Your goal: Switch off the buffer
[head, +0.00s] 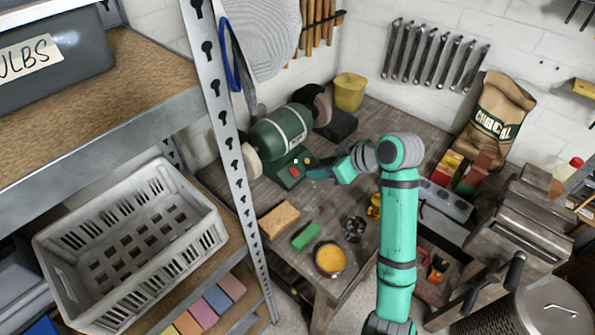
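The buffer (281,132) is a dark green bench machine at the back left of the workbench, with a pale wheel (252,160) at its near left end and a dark wheel at its far end. Its base carries a red button (294,171) and a green button (308,160) on the side facing right. My gripper (316,173) is just right of the base, low over the bench, pointing left toward the buttons. I cannot tell whether its tip touches the base or whether its fingers are open or shut.
The wooden workbench (342,197) holds a tan block (279,220), a green block (306,236) and a round tin (329,259) in front. A yellow container (349,91) stands behind. A metal shelf post (232,150) and a grey crate (131,250) are left. A charcoal bag (495,115) is right.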

